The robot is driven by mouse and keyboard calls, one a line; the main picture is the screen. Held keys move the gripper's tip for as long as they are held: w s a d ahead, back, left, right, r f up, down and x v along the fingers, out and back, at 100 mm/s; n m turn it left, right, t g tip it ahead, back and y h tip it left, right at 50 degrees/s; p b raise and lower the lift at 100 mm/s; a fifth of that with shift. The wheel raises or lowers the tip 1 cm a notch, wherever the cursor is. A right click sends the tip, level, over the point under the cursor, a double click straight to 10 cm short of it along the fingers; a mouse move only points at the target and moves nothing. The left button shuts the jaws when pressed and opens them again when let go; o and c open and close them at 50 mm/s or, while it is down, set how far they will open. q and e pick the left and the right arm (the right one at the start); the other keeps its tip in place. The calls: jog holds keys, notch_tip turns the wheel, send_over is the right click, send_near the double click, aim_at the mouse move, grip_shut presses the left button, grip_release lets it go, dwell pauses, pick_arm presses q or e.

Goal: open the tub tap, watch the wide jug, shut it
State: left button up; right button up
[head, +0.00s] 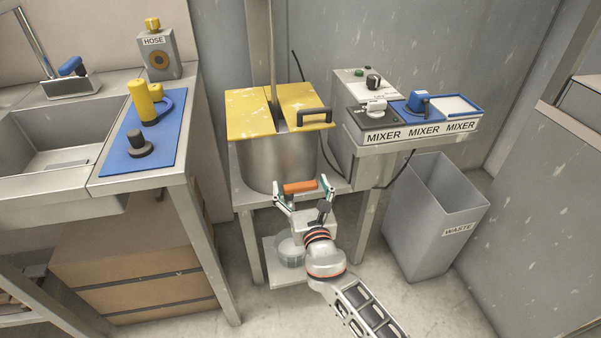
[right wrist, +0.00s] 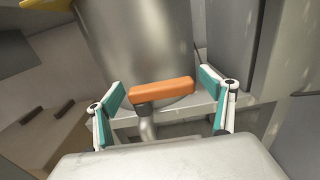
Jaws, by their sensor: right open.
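The tub (head: 277,165) is a steel vessel with a yellow lid (head: 272,107), standing on a metal stand. Its tap has an orange bar handle (head: 300,187) at the front, lying crosswise. My right gripper (head: 305,191) is open, with one finger on each side of the handle. The wide jug (head: 290,249) seems to be the pale vessel on the low shelf below, partly hidden by my gripper. Its contents cannot be seen. My left gripper is out of view.
A mixer control box (head: 370,119) stands right of the tub, with a grey waste bin (head: 435,220) below. At left are a sink (head: 60,135) and a blue mat (head: 145,135) with a yellow tool and a black knob-like piece.

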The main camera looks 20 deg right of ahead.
notch_tip(320, 180, up, 10)
jog(key=shift+f, duration=0.15)
dwell(0.4)
dwell(0.3)
